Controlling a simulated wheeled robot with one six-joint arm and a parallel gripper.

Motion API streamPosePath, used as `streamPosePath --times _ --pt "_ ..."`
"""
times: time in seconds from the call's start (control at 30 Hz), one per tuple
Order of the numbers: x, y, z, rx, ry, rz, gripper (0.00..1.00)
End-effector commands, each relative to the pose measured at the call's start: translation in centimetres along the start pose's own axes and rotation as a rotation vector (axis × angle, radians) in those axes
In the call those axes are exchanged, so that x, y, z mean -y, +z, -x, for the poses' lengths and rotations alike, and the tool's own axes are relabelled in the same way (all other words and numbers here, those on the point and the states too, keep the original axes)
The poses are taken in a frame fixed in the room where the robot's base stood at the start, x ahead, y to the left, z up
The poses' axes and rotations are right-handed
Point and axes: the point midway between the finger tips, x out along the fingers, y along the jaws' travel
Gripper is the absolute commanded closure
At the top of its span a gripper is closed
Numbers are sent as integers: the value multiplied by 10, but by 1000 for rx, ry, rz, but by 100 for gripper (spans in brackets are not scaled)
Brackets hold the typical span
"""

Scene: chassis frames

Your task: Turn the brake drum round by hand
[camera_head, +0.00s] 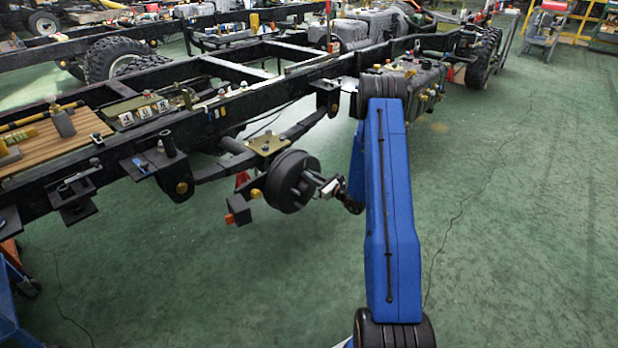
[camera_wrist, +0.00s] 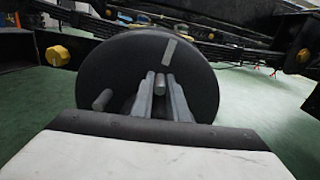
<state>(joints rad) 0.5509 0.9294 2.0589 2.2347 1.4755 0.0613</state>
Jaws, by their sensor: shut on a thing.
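The brake drum (camera_head: 288,181) is a dark round drum at the end of the axle under the black chassis frame. In the wrist view the drum's face (camera_wrist: 112,72) fills the middle, with a pale strip near its top right. One stud (camera_wrist: 102,100) stands free at the lower left of the face. My gripper (camera_head: 326,186) is at the drum's outer face. In the wrist view its two fingers (camera_wrist: 160,92) are closed around another stud (camera_wrist: 160,79), near the middle right of the face. My blue arm hides part of the floor and frame behind it.
The leaf spring and a plate (camera_head: 268,144) sit just above the drum. A black box with an orange block (camera_head: 238,210) hangs below left. The green floor (camera_head: 520,220) at right is clear.

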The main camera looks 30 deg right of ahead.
Motion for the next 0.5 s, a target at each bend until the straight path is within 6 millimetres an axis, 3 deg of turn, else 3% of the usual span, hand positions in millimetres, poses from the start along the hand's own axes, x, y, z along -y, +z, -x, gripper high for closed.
streamPosePath --times 0.5 --pt "37 -16 1 1 -4 -458 100"
